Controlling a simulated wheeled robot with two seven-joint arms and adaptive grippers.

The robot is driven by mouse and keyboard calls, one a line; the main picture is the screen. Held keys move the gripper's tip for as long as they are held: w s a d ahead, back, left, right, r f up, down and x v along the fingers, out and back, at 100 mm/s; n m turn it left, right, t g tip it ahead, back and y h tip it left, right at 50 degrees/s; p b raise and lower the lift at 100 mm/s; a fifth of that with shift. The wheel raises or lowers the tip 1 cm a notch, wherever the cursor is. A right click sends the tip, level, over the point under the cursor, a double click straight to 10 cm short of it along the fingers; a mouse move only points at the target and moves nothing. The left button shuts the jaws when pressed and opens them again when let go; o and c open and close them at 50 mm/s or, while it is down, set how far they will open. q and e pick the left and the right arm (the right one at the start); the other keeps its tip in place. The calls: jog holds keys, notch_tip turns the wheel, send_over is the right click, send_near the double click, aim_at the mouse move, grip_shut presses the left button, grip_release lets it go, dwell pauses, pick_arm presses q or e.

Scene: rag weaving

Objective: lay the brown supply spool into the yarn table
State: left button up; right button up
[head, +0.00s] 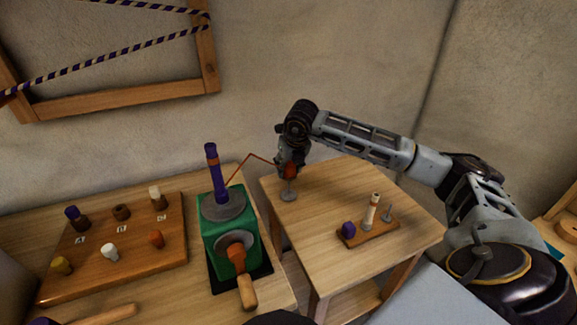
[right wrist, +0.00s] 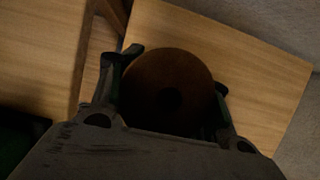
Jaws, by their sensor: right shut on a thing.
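My right gripper (head: 287,166) is shut on the brown supply spool (head: 291,171), above the back left part of the yarn table (head: 325,185). In the right wrist view the spool (right wrist: 168,88) shows as a round brown disc between the two fingers (right wrist: 172,95), with the table top (right wrist: 240,55) behind it. A grey pin on a round foot (head: 288,195) stands on the table just below the spool; whether they touch I cannot tell. A thin reddish-brown thread runs from near the spool towards the green winder (head: 230,235). My left gripper is not in view.
A wooden holder (head: 368,234) with a purple spool, a white spool and a bare pin sits on the yarn table. The winder, with crank and purple-and-orange spindle, stands left, beside a board (head: 120,250) of several small spools. The yarn table's middle is clear.

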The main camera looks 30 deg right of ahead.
aim_at(289, 183)
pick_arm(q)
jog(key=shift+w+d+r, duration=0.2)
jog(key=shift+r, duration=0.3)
pick_arm(e)
jog(key=shift+f, duration=0.2)
pick_arm(q)
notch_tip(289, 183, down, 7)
jog(key=b, duration=0.7)
pick_arm(e)
jog(key=shift+f, duration=4.1)
dwell(0.3)
jog(key=o, duration=1.2)
jog(key=shift+c, duration=0.2)
jog(key=shift+r, duration=0.15)
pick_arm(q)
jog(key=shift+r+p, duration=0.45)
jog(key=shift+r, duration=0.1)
pick_arm(e)
jog(key=shift+v, duration=1.45)
